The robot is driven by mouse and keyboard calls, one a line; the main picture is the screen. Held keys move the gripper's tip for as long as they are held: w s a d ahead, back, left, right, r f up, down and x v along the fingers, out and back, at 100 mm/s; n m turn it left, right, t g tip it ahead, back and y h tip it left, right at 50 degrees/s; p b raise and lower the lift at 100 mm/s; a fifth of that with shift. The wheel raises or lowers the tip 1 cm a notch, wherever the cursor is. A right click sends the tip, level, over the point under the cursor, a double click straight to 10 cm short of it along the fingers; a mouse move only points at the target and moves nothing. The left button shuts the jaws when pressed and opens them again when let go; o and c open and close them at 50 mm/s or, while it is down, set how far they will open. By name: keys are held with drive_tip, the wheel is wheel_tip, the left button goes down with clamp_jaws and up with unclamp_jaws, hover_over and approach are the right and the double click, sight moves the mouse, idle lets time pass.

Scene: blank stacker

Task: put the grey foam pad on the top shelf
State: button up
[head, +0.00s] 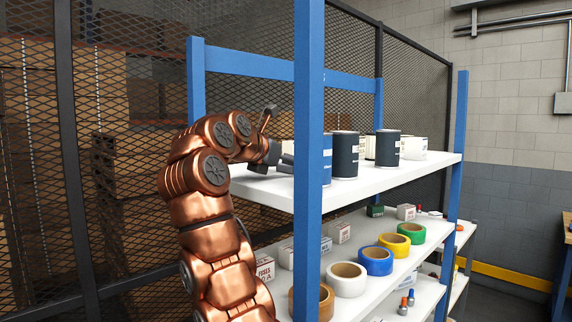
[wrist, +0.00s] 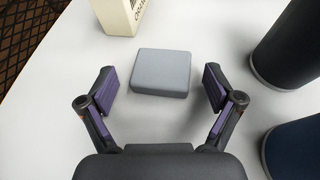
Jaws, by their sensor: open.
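The grey foam pad (wrist: 162,72) lies flat on a white shelf, seen in the wrist view just ahead of my gripper. My gripper (wrist: 160,85) is open, with one finger on each side of the pad's near part and clear gaps between them. I cannot make out the pad in the head view.
Dark cylinders (head: 345,155) stand right of my gripper; two show close by in the wrist view (wrist: 290,50). A cream box (wrist: 120,14) stands behind the pad, to the left. Blue posts (head: 308,100) frame the shelves. Tape rolls (head: 376,260) and small boxes sit on the shelf below.

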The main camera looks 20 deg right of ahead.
drive_tip(key=shift+r, duration=0.1)
drive_tip(key=shift+s+a+r, duration=0.1)
drive_tip(key=shift+a, duration=0.05)
drive_tip(key=v, duration=1.1)
drive_tip(key=shift+s+a+r, duration=0.1)
drive_tip(key=shift+s+a, duration=0.1)
drive_tip(key=shift+a, duration=0.1)
